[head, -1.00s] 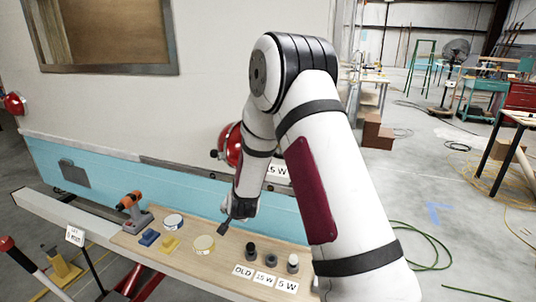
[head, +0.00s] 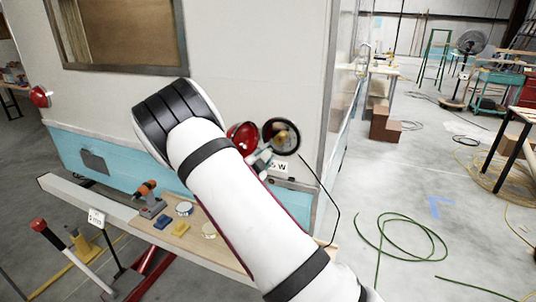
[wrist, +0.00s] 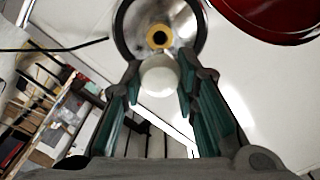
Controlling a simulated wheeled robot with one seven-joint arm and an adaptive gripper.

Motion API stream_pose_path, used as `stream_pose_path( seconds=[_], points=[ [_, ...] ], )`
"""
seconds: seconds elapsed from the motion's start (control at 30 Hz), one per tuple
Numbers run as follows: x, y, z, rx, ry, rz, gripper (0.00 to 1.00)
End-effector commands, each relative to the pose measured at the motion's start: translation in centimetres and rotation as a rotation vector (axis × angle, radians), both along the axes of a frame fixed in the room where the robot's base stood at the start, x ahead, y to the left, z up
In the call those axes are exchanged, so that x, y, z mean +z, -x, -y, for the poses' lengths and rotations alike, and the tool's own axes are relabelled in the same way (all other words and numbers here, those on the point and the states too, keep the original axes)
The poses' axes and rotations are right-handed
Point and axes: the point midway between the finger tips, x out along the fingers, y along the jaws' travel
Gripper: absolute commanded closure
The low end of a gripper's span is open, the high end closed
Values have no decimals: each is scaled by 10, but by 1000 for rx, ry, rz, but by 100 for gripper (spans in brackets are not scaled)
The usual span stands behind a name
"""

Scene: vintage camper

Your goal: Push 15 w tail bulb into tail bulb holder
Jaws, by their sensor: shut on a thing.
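My gripper (head: 262,160) is raised beside the open tail lamp on the camper wall. In the wrist view its two fingers (wrist: 158,85) are shut on a white, rounded bulb (wrist: 158,76). The bulb holder (wrist: 158,37) is a brass-coloured ring with a dark centre, inside a shiny round reflector (wrist: 185,30). The bulb appears just below the holder in that picture and looks apart from it; the exact gap is unclear. In the head view the holder (head: 281,137) shows in the black-rimmed lamp, and the held bulb cannot be made out.
A red lamp (head: 242,137) sits left of the open lamp and shows at the wrist view's upper right (wrist: 270,12). A partly hidden wattage label (head: 280,168) is below. The bench (head: 222,255) holds a drill (head: 147,192) and tins; my arm covers its right part.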

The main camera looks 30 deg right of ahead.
Motion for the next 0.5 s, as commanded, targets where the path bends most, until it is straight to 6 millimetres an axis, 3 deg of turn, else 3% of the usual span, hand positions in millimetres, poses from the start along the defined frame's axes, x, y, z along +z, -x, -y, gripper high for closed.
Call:
stream_pose_path(
  seconds=[0.5],
  points=[
    [-1, -3, 4, 4, 0, 6, 100]
  ],
)
